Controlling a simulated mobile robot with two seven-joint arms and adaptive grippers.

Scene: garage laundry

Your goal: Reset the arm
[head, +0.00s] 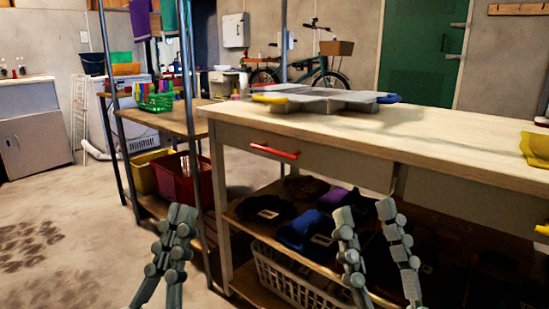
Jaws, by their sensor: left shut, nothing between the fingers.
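My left gripper (182,214) is grey and points up in the lower left of the head view. Its fingers are together and nothing shows between them. It is over the open floor, left of the workbench's front leg. My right gripper (365,211) is in the lower middle of the view. Its two fingers stand apart with an empty gap between them. It is in front of the workbench's (440,140) lower shelf and below the tabletop edge. The rest of both arms is out of the picture.
The workbench has a red-handled drawer (274,151) and a grey tool-like object (320,99) on top. Folded clothes (305,231) and a white basket (290,277) are below. A metal rack (185,119) with red bin (178,177) stands left. Free floor (60,215) lies far left.

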